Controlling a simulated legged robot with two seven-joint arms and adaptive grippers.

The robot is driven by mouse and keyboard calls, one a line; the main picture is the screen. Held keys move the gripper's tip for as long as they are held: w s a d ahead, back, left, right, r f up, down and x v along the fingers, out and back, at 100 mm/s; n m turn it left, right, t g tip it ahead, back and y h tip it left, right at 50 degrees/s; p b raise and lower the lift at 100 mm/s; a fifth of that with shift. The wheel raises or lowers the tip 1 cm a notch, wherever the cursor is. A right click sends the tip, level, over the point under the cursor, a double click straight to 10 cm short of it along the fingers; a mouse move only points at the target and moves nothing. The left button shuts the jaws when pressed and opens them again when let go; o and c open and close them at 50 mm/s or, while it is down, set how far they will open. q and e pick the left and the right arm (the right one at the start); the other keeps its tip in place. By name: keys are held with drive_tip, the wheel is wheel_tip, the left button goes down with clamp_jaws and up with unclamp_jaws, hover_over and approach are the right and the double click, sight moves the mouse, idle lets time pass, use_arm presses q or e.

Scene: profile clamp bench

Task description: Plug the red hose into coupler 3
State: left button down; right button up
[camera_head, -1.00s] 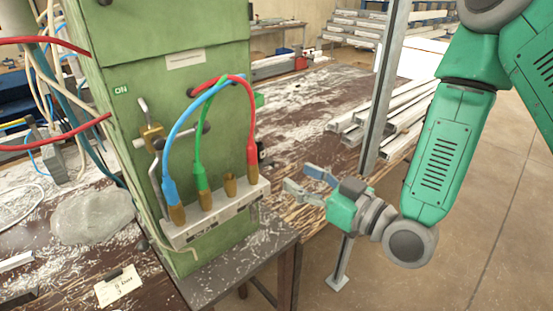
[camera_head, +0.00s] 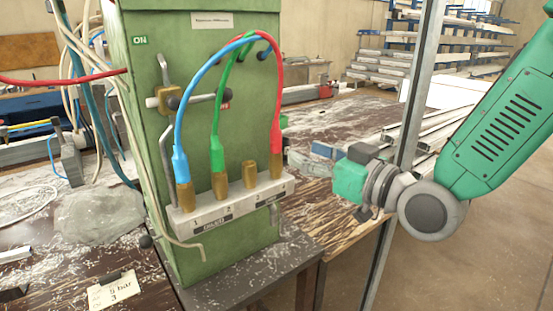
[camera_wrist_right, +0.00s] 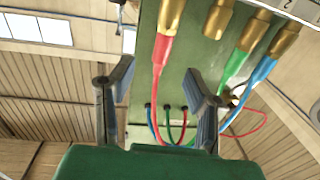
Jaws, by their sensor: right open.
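The red hose (camera_head: 277,110) arches from the green cabinet and ends in the rightmost brass coupler (camera_head: 276,167) of the pale manifold (camera_head: 232,204). The coupler just left of it, third from the left (camera_head: 249,175), is empty. My right gripper (camera_head: 303,157) is open and empty, just right of the red hose's lower end. In the right wrist view the red hose (camera_wrist_right: 161,62) shows between the spread fingers of my right gripper (camera_wrist_right: 155,95), with no contact visible. The empty coupler (camera_wrist_right: 218,20) is there too. My left gripper is out of view.
The blue hose (camera_head: 180,130) and green hose (camera_head: 216,135) sit in the two left couplers, close to the red one. The green cabinet (camera_head: 215,255) stands behind the manifold. A grey metal post (camera_head: 408,140) stands by my right arm. A card (camera_head: 112,290) lies at the front left.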

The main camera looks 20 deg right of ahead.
sight(280, 143)
drive_tip(key=x, duration=0.7)
drive_tip(key=shift+w+a+p, duration=0.1)
drive_tip(key=shift+a+p, duration=0.15)
drive_tip(key=shift+p, duration=0.1)
drive_tip(key=shift+w+a, duration=0.25)
drive_tip(key=shift+w, duration=0.25)
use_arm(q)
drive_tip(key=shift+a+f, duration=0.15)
use_arm(e)
drive_tip(key=shift+w, duration=0.1)
drive_tip(key=shift+c, duration=0.5)
clamp_jaws()
use_arm(q)
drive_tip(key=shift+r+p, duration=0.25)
drive_tip(key=shift+p, duration=0.05)
use_arm(e)
drive_tip(key=shift+r, duration=0.5)
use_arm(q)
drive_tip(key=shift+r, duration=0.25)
use_arm(e)
drive_tip(key=shift+r, duration=0.25)
